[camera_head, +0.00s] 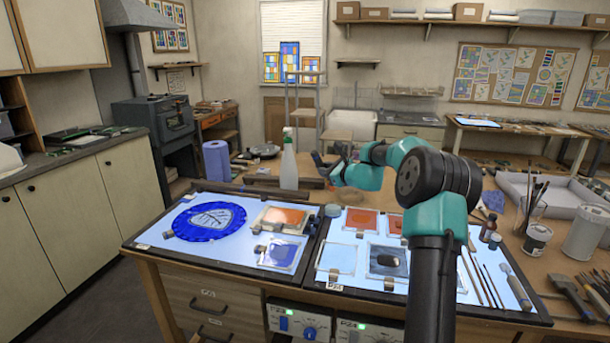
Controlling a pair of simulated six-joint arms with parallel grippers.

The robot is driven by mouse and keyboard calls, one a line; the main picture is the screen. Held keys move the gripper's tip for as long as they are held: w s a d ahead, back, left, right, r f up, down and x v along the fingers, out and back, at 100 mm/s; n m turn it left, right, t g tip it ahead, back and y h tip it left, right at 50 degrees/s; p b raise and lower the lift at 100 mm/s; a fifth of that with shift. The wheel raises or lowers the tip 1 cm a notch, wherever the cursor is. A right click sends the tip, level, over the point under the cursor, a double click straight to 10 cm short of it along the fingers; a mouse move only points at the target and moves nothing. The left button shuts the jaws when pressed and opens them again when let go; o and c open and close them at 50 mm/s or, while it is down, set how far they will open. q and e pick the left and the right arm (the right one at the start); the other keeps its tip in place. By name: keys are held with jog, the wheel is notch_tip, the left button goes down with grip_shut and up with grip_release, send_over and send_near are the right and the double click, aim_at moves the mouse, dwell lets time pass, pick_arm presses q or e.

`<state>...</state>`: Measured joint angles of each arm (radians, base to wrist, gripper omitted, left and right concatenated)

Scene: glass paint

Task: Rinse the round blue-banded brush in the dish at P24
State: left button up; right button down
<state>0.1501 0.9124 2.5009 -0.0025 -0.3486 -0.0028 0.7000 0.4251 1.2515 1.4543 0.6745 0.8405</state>
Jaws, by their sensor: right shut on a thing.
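My right arm rises from the lower right and reaches over the back of the table. Its gripper (325,162) points left, to the right of a white spray bottle (289,162). The gripper is small and partly hidden by its own wrist. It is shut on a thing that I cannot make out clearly. A small round blue-grey dish (333,210) stands at the back edge, between the two lit panels. Several brushes (482,280) lie on the right panel. I cannot pick out a blue band. My left gripper is not in view.
The left lit panel (150,236) holds a round blue glass (209,219) and framed panes. The right panel holds several coloured tiles (361,221). A brush jar (536,205), a can (537,240) and a white tray (572,200) stand right. A blue roll (217,163) stands left.

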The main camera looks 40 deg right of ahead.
aim_at(330, 189)
jog(key=shift+s+d+f, duration=0.1)
jog(key=shift+d, duration=0.05)
dwell(0.3)
notch_tip(330, 189, down, 8)
jog(key=d, duration=0.1)
jog(key=shift+s+d, duration=0.15)
jog(key=shift+s, duration=0.15)
dwell(0.3)
dwell(1.0)
jog(key=shift+w+d, duration=0.15)
jog(key=shift+w, duration=0.15)
jog(key=shift+s, duration=0.1)
jog(key=shift+s+a, duration=0.3)
jog(key=shift+s, duration=0.25)
